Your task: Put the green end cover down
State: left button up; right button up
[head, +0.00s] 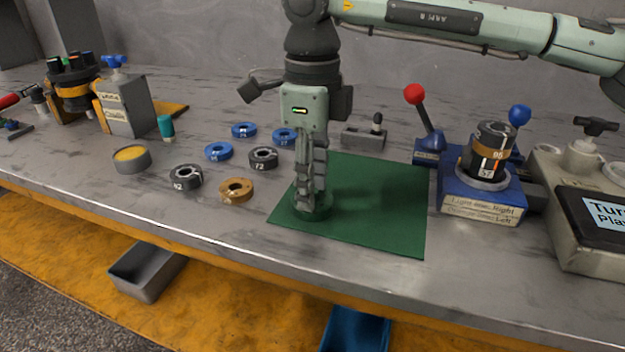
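The green end cover (313,212) is a dark green round piece at the fingertips of my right gripper (311,205). The gripper points straight down, with its fingers close together on the cover. The cover is over the left front part of the green mat (382,205). It is at or very near the mat surface; I cannot tell whether it touches. The fingers hide part of the cover. My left gripper is not in view.
Blue, black and orange rings, such as the orange ring (236,190), lie left of the mat. A blue fixture (482,205) holding a black cylinder stands to the right. A grey block (363,138) stands behind the mat. The mat's right part is clear.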

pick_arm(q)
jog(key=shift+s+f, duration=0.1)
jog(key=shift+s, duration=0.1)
pick_arm(e)
jog(key=shift+r, duration=0.1)
jog(key=shift+r, duration=0.2)
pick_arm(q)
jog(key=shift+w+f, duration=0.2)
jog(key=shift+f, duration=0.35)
pick_arm(e)
notch_tip(320, 180, up, 12)
jog(key=shift+f, duration=0.15)
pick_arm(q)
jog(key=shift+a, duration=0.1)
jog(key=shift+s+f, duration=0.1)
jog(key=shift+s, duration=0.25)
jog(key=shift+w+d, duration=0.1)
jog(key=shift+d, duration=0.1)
